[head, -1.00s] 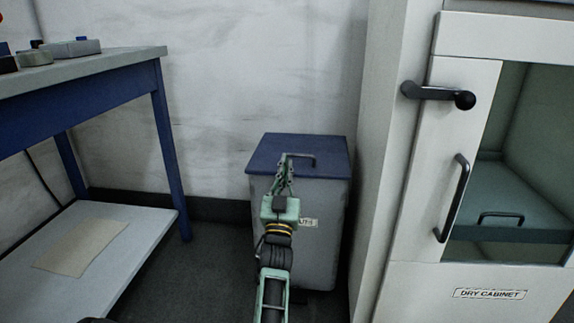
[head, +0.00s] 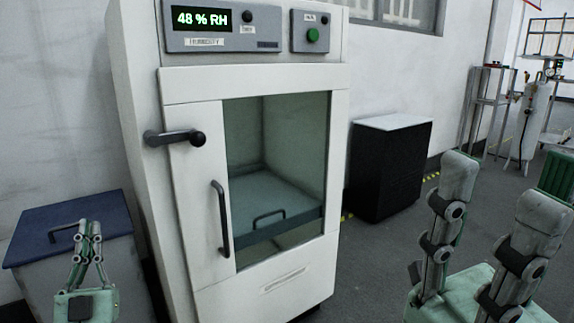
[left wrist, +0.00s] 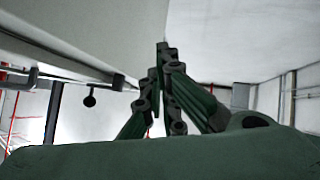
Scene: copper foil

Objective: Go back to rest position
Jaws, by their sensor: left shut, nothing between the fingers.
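My left gripper (head: 90,227) is at the lower left of the head view, pointing up, its fingertips together with nothing between them. It appears in front of the blue-lidded grey bin (head: 85,213), by the lid's dark handle; I cannot tell how far apart they are. In the left wrist view its green fingers (left wrist: 163,55) meet at the tips, empty. My right gripper (head: 500,188) is at the lower right of the head view, close to the camera. Its two grey fingers stand apart, with nothing seen between them.
A white dry cabinet (head: 190,95) with its glass door shut stands in the middle, reading 48 % RH. A black box with a light top (head: 388,175) stands behind it. Open grey floor (head: 370,265) lies right of the cabinet. A gas cylinder (head: 530,118) stands far right.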

